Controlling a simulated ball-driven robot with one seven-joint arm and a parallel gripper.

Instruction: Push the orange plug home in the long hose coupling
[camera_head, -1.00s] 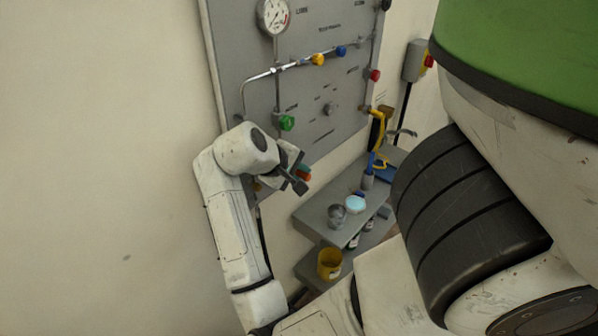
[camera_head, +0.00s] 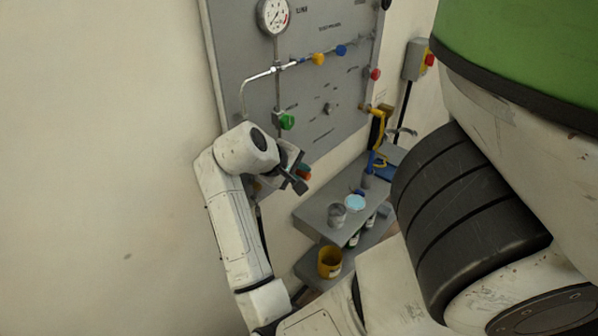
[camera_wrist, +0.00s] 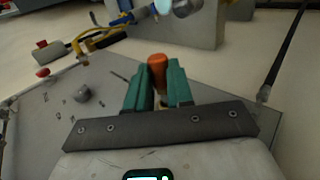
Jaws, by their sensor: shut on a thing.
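My gripper (camera_wrist: 154,85) has green fingers and is shut on the orange plug (camera_wrist: 157,66), whose rounded orange end sticks up between them in the wrist view. The far end of the plug is hidden by the fingers. I cannot make out the long hose coupling in either view, nor tell whether the plug touches it.
The grey wall panel (camera_head: 240,60) carries a gauge (camera_head: 273,16), pipes, a green knob (camera_head: 287,122) and a red knob (camera_head: 375,74). A grey shelf (camera_head: 312,218) at lower right holds a glass jar (camera_head: 336,215). A yellow cup (camera_head: 330,262) stands below. The left wall is bare.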

